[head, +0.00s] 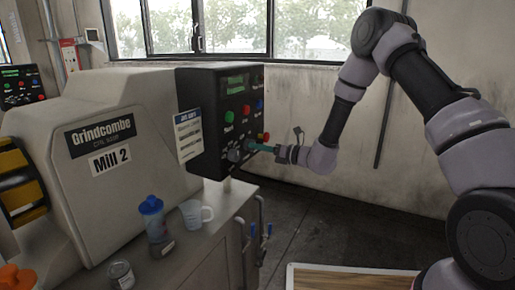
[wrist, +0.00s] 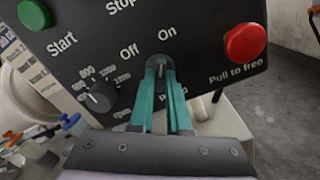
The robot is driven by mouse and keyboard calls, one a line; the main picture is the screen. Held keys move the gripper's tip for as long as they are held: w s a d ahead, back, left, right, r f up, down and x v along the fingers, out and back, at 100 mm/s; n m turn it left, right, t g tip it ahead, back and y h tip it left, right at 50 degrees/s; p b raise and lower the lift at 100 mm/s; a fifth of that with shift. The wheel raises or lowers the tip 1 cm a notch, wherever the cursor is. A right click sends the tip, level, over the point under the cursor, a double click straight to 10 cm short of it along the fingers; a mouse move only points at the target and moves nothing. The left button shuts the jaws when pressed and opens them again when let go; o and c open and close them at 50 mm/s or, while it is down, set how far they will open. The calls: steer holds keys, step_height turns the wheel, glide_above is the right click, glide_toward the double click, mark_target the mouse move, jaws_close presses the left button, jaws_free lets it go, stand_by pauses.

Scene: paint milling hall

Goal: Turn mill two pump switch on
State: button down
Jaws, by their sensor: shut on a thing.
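The control panel (head: 210,152) of Mill 2 is a dark box on the mill's right end. In the wrist view, the pump switch (wrist: 161,62) is a small dark knob below the words Off and On. The label under it is mostly hidden by the fingers. My gripper (wrist: 160,72) has teal fingers, one on each side of the switch, shut on it. Which mark the knob points to is hard to tell. In the head view, my gripper (head: 251,146) reaches the panel's lower right from the right, and the switch itself is too small to make out.
Near the switch are a speed dial (wrist: 100,97), a green Start button (wrist: 34,14) and a red pull-to-free button (wrist: 245,42). A blue-lidded bottle (head: 153,219), a cup (head: 195,214) and a jar (head: 120,273) stand on the ledge. Open floor lies to the right.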

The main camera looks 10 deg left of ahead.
steer(key=c, duration=0.9)
jaws_free()
steer(key=v, duration=1)
steer(key=shift+s+d, duration=0.15)
steer(key=shift+d, duration=0.25)
